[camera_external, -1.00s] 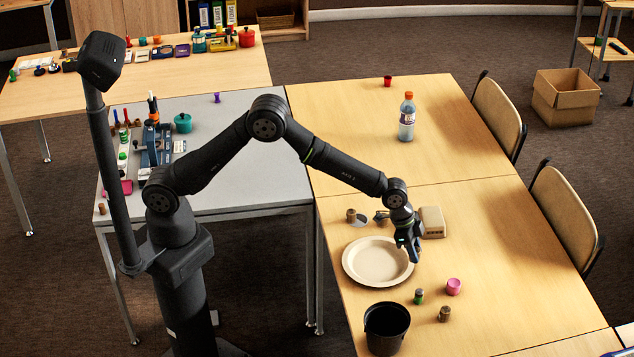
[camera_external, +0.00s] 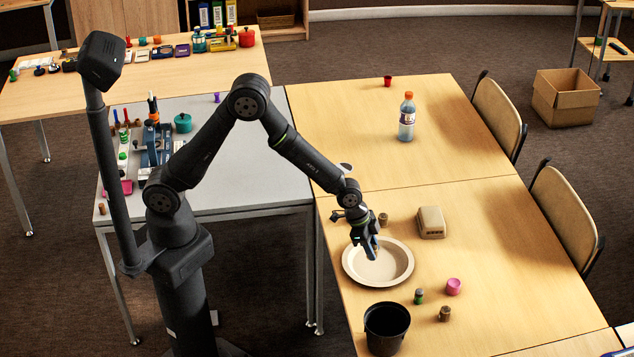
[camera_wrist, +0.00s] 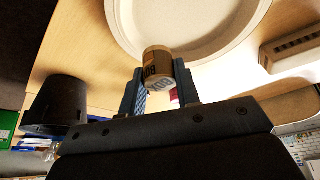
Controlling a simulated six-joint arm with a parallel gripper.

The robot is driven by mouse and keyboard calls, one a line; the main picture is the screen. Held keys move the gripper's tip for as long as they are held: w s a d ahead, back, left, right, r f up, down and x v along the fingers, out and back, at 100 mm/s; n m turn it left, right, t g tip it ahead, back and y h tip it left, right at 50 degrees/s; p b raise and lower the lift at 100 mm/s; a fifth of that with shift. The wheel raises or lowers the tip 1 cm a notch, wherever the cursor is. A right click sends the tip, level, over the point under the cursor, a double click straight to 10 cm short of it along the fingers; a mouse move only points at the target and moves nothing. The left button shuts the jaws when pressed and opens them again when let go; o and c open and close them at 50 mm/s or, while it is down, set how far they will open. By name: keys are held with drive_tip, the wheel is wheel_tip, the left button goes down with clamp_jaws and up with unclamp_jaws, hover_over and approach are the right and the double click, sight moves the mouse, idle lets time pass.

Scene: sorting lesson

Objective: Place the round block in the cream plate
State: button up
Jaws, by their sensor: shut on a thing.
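The cream plate (camera_external: 398,268) lies flat on the wooden table in the outside view. Its near edge fills the top of the wrist view (camera_wrist: 205,25). My gripper (camera_external: 374,251) points down over the back left part of the plate. In the wrist view my gripper (camera_wrist: 160,80) is shut on a brown round block (camera_wrist: 158,64) with dark lettering, one finger on each side. The block appears tilted and in front of the plate's rim. I cannot tell whether it touches the plate. In the outside view my fingers mostly hide it.
A black pot (camera_external: 387,338) stands just in front of the plate. A pink pot (camera_external: 454,288), a green jar (camera_external: 419,297) and a brown cylinder (camera_external: 444,314) stand to its right. A tan box (camera_external: 431,222) and another brown cylinder (camera_external: 383,219) are behind it. A bottle (camera_external: 407,120) stands farther back.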

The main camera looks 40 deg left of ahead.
drive_tip(key=w+f, duration=0.2)
drive_tip(key=w, duration=0.1)
drive_tip(key=w+f, duration=0.1)
drive_tip(key=w, duration=0.1)
drive_tip(key=shift+w+a+f, duration=0.1)
drive_tip(key=shift+a, duration=0.05)
drive_tip(key=shift+w+f, duration=0.1)
drive_tip(key=shift+f, duration=1.9)
drive_tip(key=shift+f, duration=0.2)
drive_tip(key=o, duration=0.9)
drive_tip(key=shift+o, duration=0.2)
drive_tip(key=shift+r, duration=0.1)
drive_tip(key=v, duration=1.2)
